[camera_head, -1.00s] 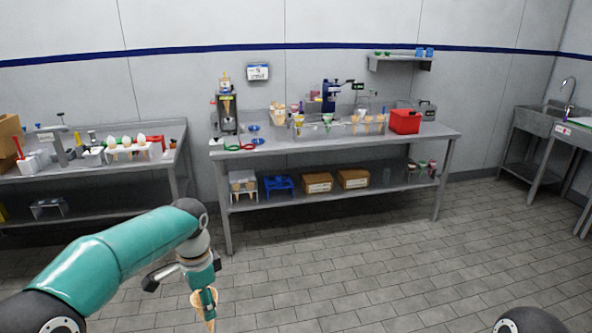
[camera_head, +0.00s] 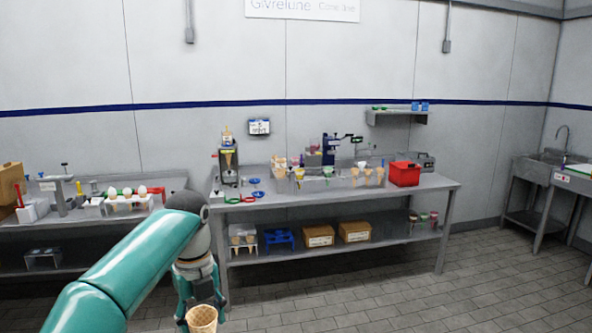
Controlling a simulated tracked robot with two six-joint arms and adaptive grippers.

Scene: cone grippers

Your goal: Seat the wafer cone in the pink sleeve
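My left gripper (camera_head: 201,306) is low in the view, in front of the bench, with its fingers on either side of a tan wafer cone (camera_head: 202,321). The cone's open mouth faces up toward me, and its lower part is cut off by the bottom edge. The gripper looks shut on the cone. Several similar cones (camera_head: 367,174) stand in a rack on the bench. I cannot clearly pick out the pink sleeve among the small items on the bench. My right gripper is not in view.
The steel bench (camera_head: 420,187) ahead carries a cone dispenser (camera_head: 228,163), a red box (camera_head: 404,174) and a blue press (camera_head: 329,149). Cardboard boxes (camera_head: 354,231) and a blue rack (camera_head: 279,240) sit on its lower shelf. Another bench stands left, a sink right. The tiled floor (camera_head: 400,298) is clear.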

